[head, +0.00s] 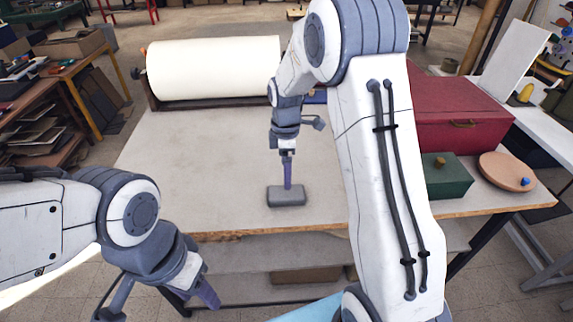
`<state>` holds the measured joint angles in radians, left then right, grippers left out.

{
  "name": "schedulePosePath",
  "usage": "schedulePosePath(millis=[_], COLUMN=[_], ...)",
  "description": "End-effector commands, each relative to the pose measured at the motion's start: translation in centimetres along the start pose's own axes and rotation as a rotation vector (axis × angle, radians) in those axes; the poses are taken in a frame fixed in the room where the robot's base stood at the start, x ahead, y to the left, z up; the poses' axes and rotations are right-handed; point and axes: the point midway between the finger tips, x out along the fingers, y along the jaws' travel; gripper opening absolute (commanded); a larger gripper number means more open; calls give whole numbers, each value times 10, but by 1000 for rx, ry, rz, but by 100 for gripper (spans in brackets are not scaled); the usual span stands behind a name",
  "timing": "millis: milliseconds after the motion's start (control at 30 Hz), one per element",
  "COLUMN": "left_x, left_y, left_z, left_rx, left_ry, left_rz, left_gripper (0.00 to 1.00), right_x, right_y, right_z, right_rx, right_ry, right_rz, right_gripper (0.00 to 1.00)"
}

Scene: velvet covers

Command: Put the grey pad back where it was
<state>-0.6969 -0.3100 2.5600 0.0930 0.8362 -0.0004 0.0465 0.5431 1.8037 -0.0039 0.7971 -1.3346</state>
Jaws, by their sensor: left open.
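The grey pad (286,197) is a small, thick block with rounded edges. It lies on the pale table top (215,150) near the front edge. My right gripper (287,182) points straight down over the pad, and its purple finger reaches the pad's top. I see that gripper edge-on, so the gap between its fingers is hidden. My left gripper (206,292) is open, low at the front left, in front of the table edge and away from the pad. Its fingers are partly hidden by its own wrist.
A white roll (213,68) lies at the table's back left. A red box (460,108), a green box (444,178) with a brass knob and a round wooden lid (507,170) with a blue knob are at the right. The table's left half is clear.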

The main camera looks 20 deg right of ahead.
Motion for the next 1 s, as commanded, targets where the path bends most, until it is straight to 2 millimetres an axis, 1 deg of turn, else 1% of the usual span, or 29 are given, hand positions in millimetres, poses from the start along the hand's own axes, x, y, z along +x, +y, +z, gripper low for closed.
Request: schedulePosePath(millis=[33, 100, 200, 333, 400, 467, 567, 600, 667, 700, 767, 800, 833, 900, 1000], left_x=[3, 4, 5, 5, 4, 4, 4, 4, 4, 4, 5, 5, 5, 5, 5], left_y=[0, 0, 0, 0, 0, 0, 0, 0, 0, 0, 0, 0, 0, 0, 0], left_z=[0, 0, 0, 0, 0, 0, 0, 0, 0, 0, 0, 0, 0, 0, 0], left_rx=[0, 0, 0, 0, 0, 0, 0, 0, 0, 0, 0, 0, 0, 0, 0], left_ry=[0, 0, 0, 0, 0, 0, 0, 0, 0, 0, 0, 0, 0, 0, 0], left_rz=[0, 0, 0, 0, 0, 0, 0, 0, 0, 0, 0, 0, 0, 0, 0], left_gripper=[50, 50, 50, 50, 50, 50, 50, 50, 50, 50, 50, 50, 50, 50, 50], right_x=[-8, -16, -24, -29, -33, -42, -62, -70, -79, -83, -87, -88, -87, -86, -82], right_y=[1, 1, 0, -1, -10, -26, -79, -106, -151, -179, -219, -243, -258, -288, -314], right_z=[0, 0, 0, -1, -10, -25, -61, -74, -87, -93, -95, -94, -92, -86, -77], right_rx=[0, 0, 0, 1, 15, 45, 136, 184, 262, 317, 395, 443, 476, 544, 611], right_ry=[1, 1, 0, 0, 3, 8, 26, 34, 46, 53, 63, 69, 72, 78, 80], right_rz=[5, 3, 1, 0, 1, 5, 10, 9, 4, -2, -10, -16, -21, -33, -45], right_gripper=[100, 100, 100, 100, 100, 100, 100, 100, 100, 100, 100, 100, 100, 100, 100])
